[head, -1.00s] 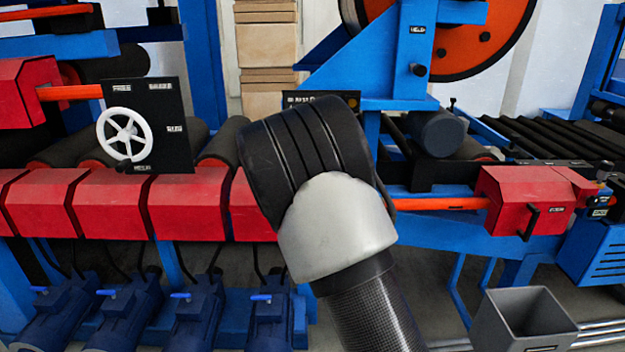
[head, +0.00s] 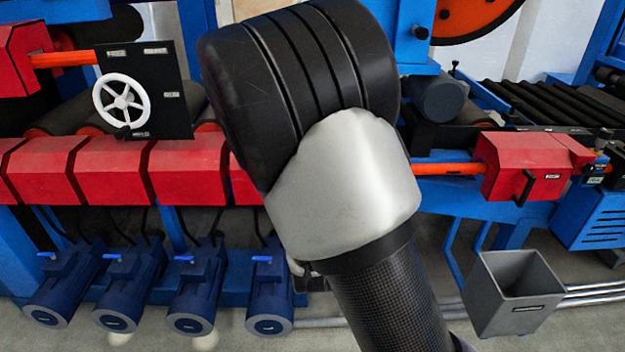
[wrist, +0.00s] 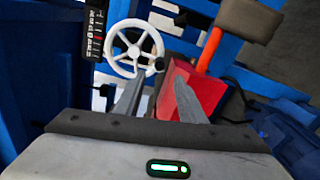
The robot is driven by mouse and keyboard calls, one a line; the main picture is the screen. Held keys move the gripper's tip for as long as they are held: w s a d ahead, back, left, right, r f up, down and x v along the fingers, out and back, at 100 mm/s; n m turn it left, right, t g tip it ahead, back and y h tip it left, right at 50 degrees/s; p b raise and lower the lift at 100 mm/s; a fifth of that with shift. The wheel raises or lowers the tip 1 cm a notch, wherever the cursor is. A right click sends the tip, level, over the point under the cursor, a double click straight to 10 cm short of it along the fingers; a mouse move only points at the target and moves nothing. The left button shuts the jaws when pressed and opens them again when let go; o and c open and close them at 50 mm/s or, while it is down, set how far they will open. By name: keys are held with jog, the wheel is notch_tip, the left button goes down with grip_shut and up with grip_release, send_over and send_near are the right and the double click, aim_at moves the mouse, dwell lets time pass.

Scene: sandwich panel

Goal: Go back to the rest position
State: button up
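My gripper (wrist: 157,92) shows in the wrist view as two grey fingers standing apart with nothing held between them. Beyond the fingertips are a white handwheel (wrist: 134,48) and a red housing (wrist: 198,90), both apart from the fingers as far as I can tell. In the head view my arm rises through the middle of the picture, and its links hide my gripper. The same kind of white handwheel (head: 119,100) shows there on a black panel (head: 165,92) at the left.
Red housings (head: 115,170) line the machine's front, with several blue motors (head: 195,290) below. An orange bar (head: 445,168) and a red box (head: 530,165) are right of my arm. A grey bin (head: 515,290) stands on the floor at lower right. Some floor in front is clear.

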jog(key=shift+s, duration=0.95)
jog(key=s+d+r+m+g, duration=0.3)
jog(key=s+d+m+g, duration=0.1)
jog(key=s+m, duration=0.4)
jog(key=s+d+r+m+g, duration=0.25)
jog(key=s+m+g, duration=0.2)
jog(key=s, duration=0.55)
jog(key=s+d+r+m+g, duration=0.2)
jog(key=s+d+m+g, duration=0.25)
jog(key=s+m, duration=0.35)
notch_tip(320, 180, up, 22)
jog(key=n+p, duration=0.1)
jog(key=p, duration=2)
jog(key=shift+s+f+t+y+p, duration=0.15)
jog(key=shift+s+t+y+p, duration=0.15)
jog(key=shift+s+p, duration=0.1)
jog(key=shift+a, duration=0.1)
